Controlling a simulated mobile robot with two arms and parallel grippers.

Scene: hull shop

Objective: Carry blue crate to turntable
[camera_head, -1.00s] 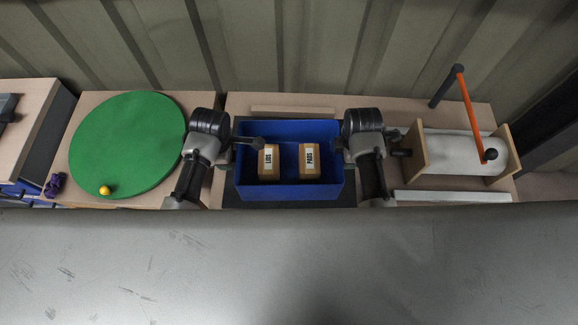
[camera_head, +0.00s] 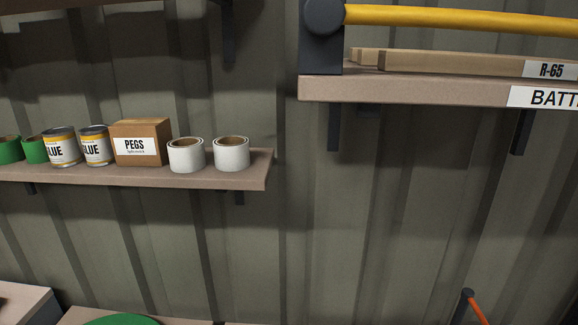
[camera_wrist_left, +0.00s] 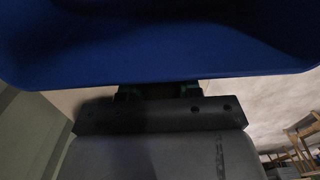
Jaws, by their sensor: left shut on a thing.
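The blue crate (camera_wrist_left: 160,40) fills the top of the left wrist view, very close to the camera. My left gripper (camera_wrist_left: 160,90) is shut on the crate's wall; its fingertips are mostly hidden in shadow. Only the top edge of the green turntable (camera_head: 120,320) shows at the bottom left of the head view. The crate, its contents and both grippers are outside the head view. My right gripper is in neither view.
A wall shelf (camera_head: 225,179) holds glue cans (camera_head: 62,148), a PEGS box (camera_head: 140,143) and white rolls (camera_head: 231,154). A higher shelf (camera_head: 420,88) with battens and a yellow bar (camera_head: 450,17) is at right. An orange crank handle (camera_head: 476,310) shows below.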

